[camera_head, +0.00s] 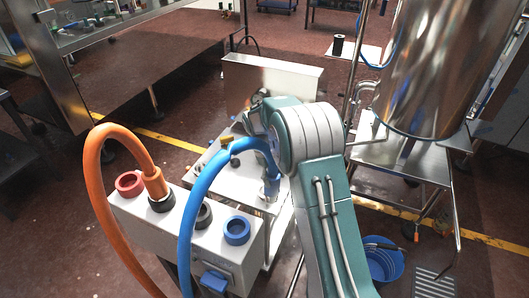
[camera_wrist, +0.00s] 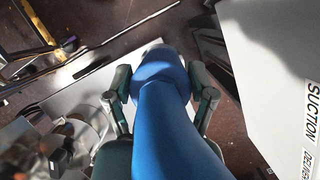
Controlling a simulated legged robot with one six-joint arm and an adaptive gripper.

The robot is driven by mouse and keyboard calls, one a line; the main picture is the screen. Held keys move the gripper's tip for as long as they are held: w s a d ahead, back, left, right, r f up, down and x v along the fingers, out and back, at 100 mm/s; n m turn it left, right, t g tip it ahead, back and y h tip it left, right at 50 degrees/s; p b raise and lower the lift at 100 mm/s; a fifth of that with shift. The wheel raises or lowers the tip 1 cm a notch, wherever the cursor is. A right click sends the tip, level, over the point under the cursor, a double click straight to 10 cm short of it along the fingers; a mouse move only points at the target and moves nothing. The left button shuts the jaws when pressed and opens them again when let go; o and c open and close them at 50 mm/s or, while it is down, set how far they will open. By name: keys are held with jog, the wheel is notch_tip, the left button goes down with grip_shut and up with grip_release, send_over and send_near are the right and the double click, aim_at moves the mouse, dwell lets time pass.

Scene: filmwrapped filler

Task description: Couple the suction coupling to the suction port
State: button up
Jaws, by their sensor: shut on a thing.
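My gripper (camera_head: 270,178) is shut on the blue coupling (camera_wrist: 160,72) at the end of a blue hose (camera_head: 205,180). In the wrist view my gripper (camera_wrist: 163,94) has one finger on each side of the coupling. The coupling's far end is hard to make out. In the head view it hangs to the right of the pale port box (camera_head: 180,232), apart from its ports. The box has a red ring port (camera_head: 129,183), a dark port (camera_head: 203,214) and a blue ring port (camera_head: 237,230). Which one is the suction port cannot be told.
An orange hose (camera_head: 98,170) is plugged into the box beside the red ring. A white panel (camera_wrist: 265,60) labelled SUCTION stands right of my gripper in the wrist view. A steel tank (camera_head: 430,65) and a blue bucket (camera_head: 383,262) are at the right.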

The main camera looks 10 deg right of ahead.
jog(key=n, duration=0.2)
jog(key=w+n+t+h, duration=0.1)
jog(key=n, duration=0.1)
jog(key=w+n+t, duration=0.1)
jog(key=n, duration=0.1)
jog(key=shift+w+d+r+n+h, duration=0.15)
jog(key=shift+r+n+h, duration=0.15)
jog(key=shift+h, duration=0.1)
jog(key=w+r+n+t+y, duration=0.1)
jog(key=w+r+n+t, duration=0.2)
jog(key=n, duration=1.3)
jog(key=w+a+t, duration=0.1)
jog(key=w+t, duration=0.1)
jog(key=shift+w+t+y, duration=0.15)
jog(key=shift+t+y, duration=0.15)
jog(key=shift+t, duration=0.1)
jog(key=shift+w+d, duration=0.1)
notch_tip(320, 180, down, 10)
jog(key=shift+r, duration=0.25)
jog(key=shift+f, duration=0.4)
dwell(1.0)
